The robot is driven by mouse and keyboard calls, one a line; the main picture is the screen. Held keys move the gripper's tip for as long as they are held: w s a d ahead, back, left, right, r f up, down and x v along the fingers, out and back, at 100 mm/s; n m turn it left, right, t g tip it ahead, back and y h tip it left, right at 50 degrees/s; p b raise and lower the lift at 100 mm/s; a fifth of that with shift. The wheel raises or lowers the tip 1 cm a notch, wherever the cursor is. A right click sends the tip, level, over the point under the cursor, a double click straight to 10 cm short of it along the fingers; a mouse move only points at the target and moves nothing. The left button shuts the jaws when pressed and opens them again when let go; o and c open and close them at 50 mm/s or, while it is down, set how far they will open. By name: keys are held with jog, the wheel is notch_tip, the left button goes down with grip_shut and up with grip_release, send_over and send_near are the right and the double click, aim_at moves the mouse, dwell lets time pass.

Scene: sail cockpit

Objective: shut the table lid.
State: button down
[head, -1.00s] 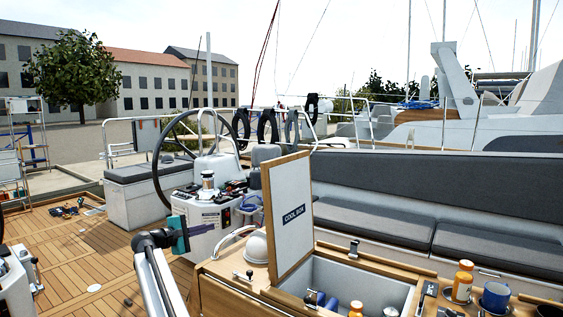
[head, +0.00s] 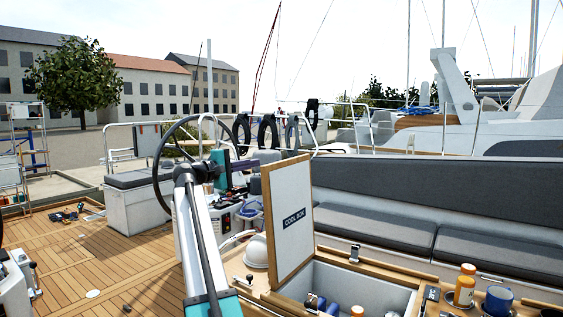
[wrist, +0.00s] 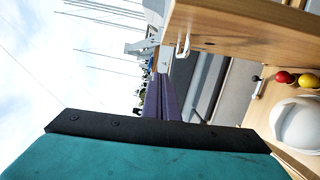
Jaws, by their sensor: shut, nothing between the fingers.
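The table lid (head: 287,218) stands upright and open beside the cool box (head: 365,285). Its white inner face with a "COOL BOX" label faces the opening, inside a wooden frame. My gripper (head: 252,162) is raised to the left of the lid, near the height of its upper edge. Its purple fingers are shut and empty, and look apart from the lid. In the wrist view the fingers (wrist: 160,95) point toward the boats, with the lid's wooden side (wrist: 245,28) and a small metal catch at upper right.
A white dome (head: 257,251) sits on the table left of the lid; it also shows in the wrist view (wrist: 298,125). Bottles stand in the open box. An orange jar (head: 464,288) and a blue mug (head: 497,300) are at right. The steering wheel (head: 170,165) is behind my arm.

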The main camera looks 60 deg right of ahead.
jog(key=s+d+p, duration=0.4)
jog(key=s+d, duration=0.2)
jog(key=d, duration=0.3)
jog(key=shift+s+d+r, duration=0.25)
jog(key=shift+d, duration=0.1)
dwell(0.6)
jog(key=shift+s, duration=0.1)
